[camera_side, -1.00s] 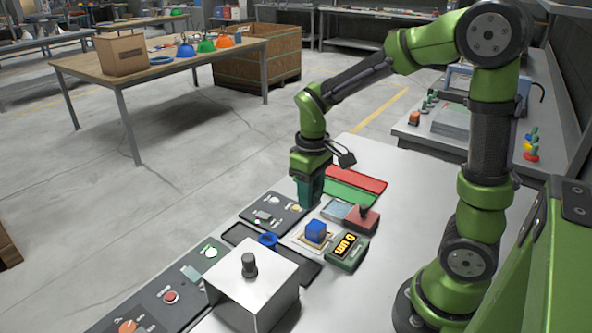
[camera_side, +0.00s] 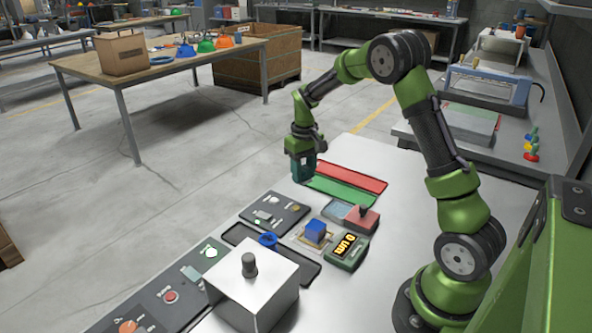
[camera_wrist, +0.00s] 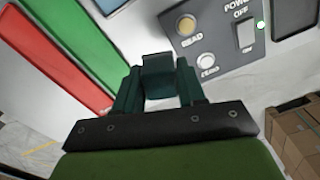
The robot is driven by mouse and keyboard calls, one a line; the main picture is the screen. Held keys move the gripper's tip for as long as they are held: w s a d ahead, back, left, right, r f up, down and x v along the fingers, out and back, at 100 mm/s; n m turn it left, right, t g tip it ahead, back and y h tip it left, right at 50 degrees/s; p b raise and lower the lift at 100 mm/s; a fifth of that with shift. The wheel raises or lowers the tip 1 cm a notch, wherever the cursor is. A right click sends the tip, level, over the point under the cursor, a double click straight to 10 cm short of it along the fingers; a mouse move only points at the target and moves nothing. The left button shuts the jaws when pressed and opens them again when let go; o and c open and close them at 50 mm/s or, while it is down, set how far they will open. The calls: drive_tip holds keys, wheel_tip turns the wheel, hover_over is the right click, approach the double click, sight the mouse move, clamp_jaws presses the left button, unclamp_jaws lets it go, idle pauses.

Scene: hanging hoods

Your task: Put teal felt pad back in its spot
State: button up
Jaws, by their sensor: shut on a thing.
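In the side view my gripper (camera_side: 302,178) hangs above the far left end of the bench, beside the green strip. In the wrist view my gripper (camera_wrist: 157,80) is shut on a small dark teal piece, which I take to be the teal felt pad (camera_wrist: 158,66). The pad's colour is close to that of the fingers, so its outline is hard to make out in the side view. The green strip (camera_side: 342,192) and red strip (camera_side: 352,177) lie side by side at the back. A pale teal rectangle (camera_side: 337,210) lies beside a red block with a knob (camera_side: 362,219).
A dark switch panel (camera_side: 273,213) lies in front of my gripper.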

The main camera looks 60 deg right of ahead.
sight(297, 192)
drive_tip(key=w+d, duration=0.3)
drive_tip(key=w, duration=0.2)
drive_tip(key=shift+m, duration=0.4)
drive_tip(key=shift+s+a+f, duration=0.1)
drive_tip(key=shift+s+f, duration=0.05)
drive_tip(key=shift+f, duration=1.4)
drive_tip(key=shift+s+f, duration=0.15)
drive_tip(key=shift+f, duration=1.4)
drive_tip(key=shift+f, duration=0.55)
drive_tip(key=o, duration=1.1)
